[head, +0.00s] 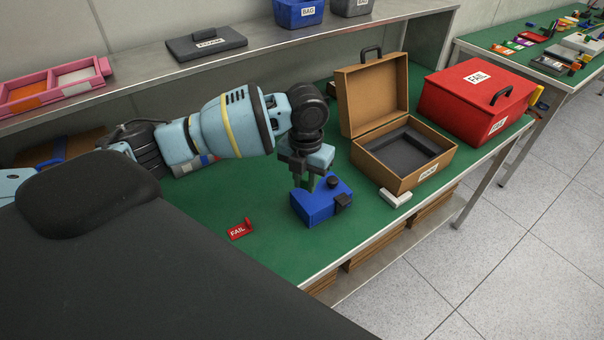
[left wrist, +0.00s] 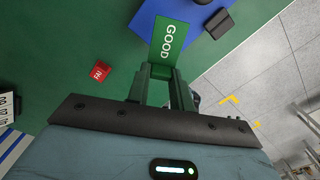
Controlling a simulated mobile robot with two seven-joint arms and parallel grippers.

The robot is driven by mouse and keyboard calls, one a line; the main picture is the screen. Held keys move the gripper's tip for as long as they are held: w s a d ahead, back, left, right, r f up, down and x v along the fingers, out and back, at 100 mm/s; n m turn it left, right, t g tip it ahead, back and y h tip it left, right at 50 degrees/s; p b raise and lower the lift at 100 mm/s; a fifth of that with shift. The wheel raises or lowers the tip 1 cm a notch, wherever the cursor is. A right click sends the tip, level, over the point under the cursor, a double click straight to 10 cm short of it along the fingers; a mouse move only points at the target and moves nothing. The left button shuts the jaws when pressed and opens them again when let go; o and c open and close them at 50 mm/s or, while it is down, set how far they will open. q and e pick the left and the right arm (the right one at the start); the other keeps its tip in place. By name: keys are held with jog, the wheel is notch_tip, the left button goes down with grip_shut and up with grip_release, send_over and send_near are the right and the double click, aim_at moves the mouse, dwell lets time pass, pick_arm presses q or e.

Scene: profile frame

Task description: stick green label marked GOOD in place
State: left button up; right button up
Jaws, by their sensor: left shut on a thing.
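The green label marked GOOD (left wrist: 168,40) is held by its near end between the fingertips of my left gripper (left wrist: 162,76) in the left wrist view. The label's far part overlaps the blue block (left wrist: 152,15); I cannot tell whether it touches it. In the head view my left gripper (head: 304,182) points down at the left part of the blue block (head: 319,207), which has a black knob and a black part at its right side. The label is hard to make out there. My right gripper is not in view.
A red FAIL label (head: 240,229) lies on the green bench to the left. An open brown case (head: 394,180) and a red FAIL box (head: 450,104) stand to the right. A small white piece (head: 395,198) lies by the bench's front edge. A shelf runs behind.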

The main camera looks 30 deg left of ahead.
aim_at(302, 184)
pick_arm(q)
jog(key=m, duration=0.2)
jog(key=w+a+m, duration=0.1)
jog(key=m, duration=0.2)
jog(key=shift+w+a+f+m, duration=0.2)
jog(key=shift+a+f+m, duration=0.05)
jog(key=shift+a+m, duration=0.15)
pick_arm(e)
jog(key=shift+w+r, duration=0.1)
